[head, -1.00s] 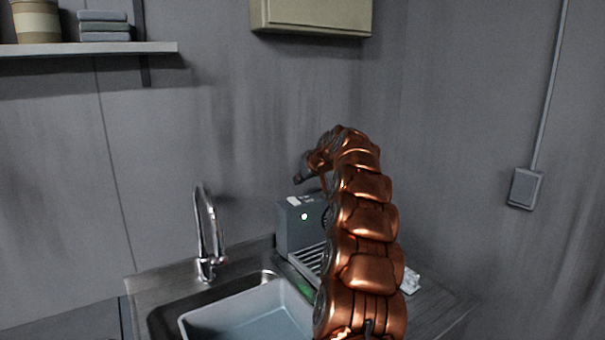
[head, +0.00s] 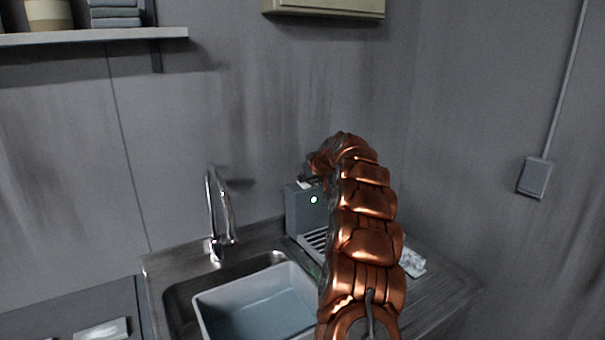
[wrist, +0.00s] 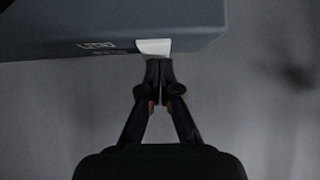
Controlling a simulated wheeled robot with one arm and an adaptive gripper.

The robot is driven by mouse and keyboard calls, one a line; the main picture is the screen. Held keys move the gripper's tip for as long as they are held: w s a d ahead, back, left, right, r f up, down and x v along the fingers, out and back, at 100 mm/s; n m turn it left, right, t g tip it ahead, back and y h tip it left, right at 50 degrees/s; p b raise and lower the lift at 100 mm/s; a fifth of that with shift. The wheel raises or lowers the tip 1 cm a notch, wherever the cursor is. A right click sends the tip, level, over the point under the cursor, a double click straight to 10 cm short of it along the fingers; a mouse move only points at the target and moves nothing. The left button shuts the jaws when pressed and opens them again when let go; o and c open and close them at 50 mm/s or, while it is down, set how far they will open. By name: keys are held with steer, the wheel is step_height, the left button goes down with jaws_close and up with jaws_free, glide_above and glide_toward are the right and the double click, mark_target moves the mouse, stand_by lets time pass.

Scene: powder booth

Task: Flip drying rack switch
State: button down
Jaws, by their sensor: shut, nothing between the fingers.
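In the head view, my gripper (head: 308,169) is just above the box, mostly hidden by my arm.
The sink (head: 178,300) holds a pale basin (head: 207,312), with a tall chrome faucet (head: 215,215) behind it. A crumpled white item (head: 412,263) lies on the counter at right. A shelf (head: 90,36) and a beige cabinet (head: 325,8) hang above.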

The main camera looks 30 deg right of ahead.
stand_by(0.3)
steer(key=shift+w+f+b, duration=0.15)
steer(key=shift+f+b, duration=0.25)
steer(key=shift+b, duration=0.4)
steer(key=shift+r, duration=0.15)
steer(key=shift+w, duration=0.1)
steer(key=shift+w+p, duration=0.3)
steer(key=shift+w, duration=0.15)
steer(key=shift+w+r, duration=0.15)
steer(key=shift+w, duration=0.1)
steer(key=shift+r, duration=0.1)
